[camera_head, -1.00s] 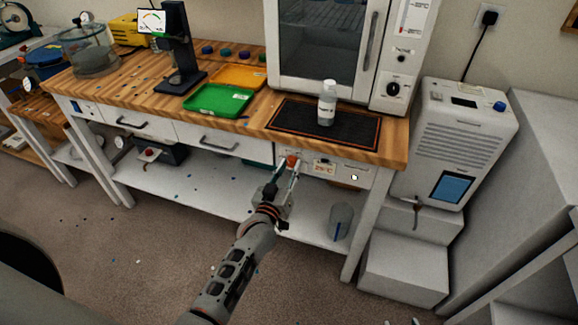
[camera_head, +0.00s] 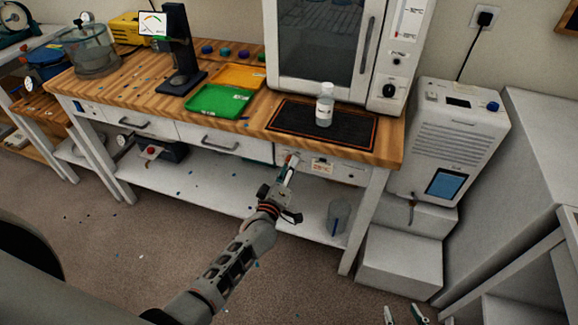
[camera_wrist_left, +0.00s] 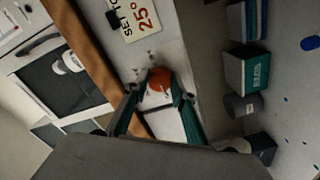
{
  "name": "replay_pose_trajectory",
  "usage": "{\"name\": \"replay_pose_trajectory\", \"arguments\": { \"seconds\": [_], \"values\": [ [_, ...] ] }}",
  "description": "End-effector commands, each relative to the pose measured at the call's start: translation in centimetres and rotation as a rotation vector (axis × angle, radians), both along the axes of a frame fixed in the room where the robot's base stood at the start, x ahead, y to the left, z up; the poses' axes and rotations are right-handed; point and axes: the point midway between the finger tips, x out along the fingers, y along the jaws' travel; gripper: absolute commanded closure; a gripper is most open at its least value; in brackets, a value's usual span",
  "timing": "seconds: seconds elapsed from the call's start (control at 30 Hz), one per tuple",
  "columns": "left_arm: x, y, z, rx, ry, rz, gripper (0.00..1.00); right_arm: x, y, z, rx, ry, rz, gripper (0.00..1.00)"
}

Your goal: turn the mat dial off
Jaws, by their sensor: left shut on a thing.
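The mat dial is an orange-red knob (camera_head: 291,158) on the white front panel under the bench top, below the black heating mat (camera_head: 355,130) with its orange border. My left gripper (camera_head: 289,163) reaches up to it from below and is shut on it. In the left wrist view the orange knob (camera_wrist_left: 158,80) sits between the two fingertips of my left gripper (camera_wrist_left: 160,95). Its pointer or marking is not readable. My right gripper (camera_head: 403,315) shows only its two fingertips at the bottom edge, apart, with nothing visible between them.
A "25°" set label (camera_wrist_left: 138,17) is beside the dial. A white bottle (camera_head: 325,106) stands on the mat. A green tray (camera_head: 217,101) and an oven (camera_head: 318,45) are on the bench. A grey cup (camera_head: 339,217) stands on the lower shelf.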

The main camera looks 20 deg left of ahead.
Motion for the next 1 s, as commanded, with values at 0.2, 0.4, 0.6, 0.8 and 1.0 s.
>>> {"name": "replay_pose_trajectory", "arguments": {
  "seconds": [0.2,0.4,0.6,0.8,1.0],
  "values": [
    [0.01,0.06,0.02,-0.048,0.001,0.001,0.96,-0.01,0.00,0.11,0.000,0.000,0.000,0.60],
    [0.02,0.07,0.01,-0.060,0.002,0.001,0.96,-0.02,0.00,0.12,0.000,0.000,0.000,0.60],
    [0.02,0.07,0.01,-0.060,0.002,0.001,0.96,-0.01,0.00,0.11,0.000,0.000,0.000,0.60],
    [0.02,0.05,0.01,-0.059,0.001,0.001,0.58,-0.01,-0.01,0.12,0.000,0.000,0.000,0.60],
    [0.01,0.02,0.01,-0.058,0.002,0.000,0.58,-0.01,-0.03,0.12,0.000,0.001,0.000,0.60]
  ]
}}
